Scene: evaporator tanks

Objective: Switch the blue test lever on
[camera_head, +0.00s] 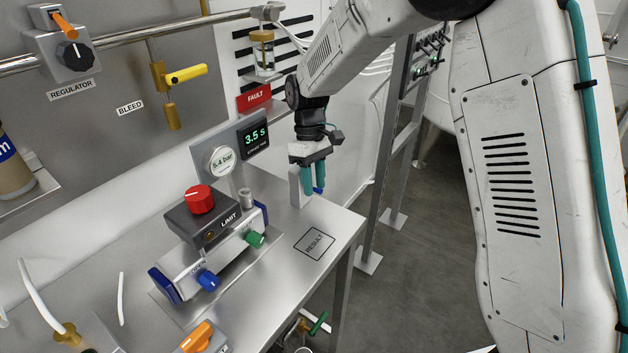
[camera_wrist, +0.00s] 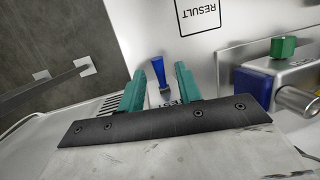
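The blue test lever (camera_wrist: 158,70) shows in the wrist view between my two green fingers, with a visible gap on each side. A partly hidden label ending in "EST" (camera_wrist: 166,104) lies just below it. In the head view only a small blue tip of the lever (camera_head: 319,190) shows beside my fingers. My gripper (camera_head: 313,192) is open, points down, and has its fingers around the lever without visibly gripping it. The grey block (camera_head: 296,186) beside my fingers is partly hidden. The lever's exact angle is hard to tell.
The bench has a RESULT square (camera_head: 315,243) near its right edge. A LIMIT unit with a red knob (camera_head: 199,199) and blue and green knobs stands to the left. A 3.5 s display (camera_head: 256,139) and a red FAULT sign (camera_head: 254,97) are behind. A metal frame (camera_head: 385,160) stands right.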

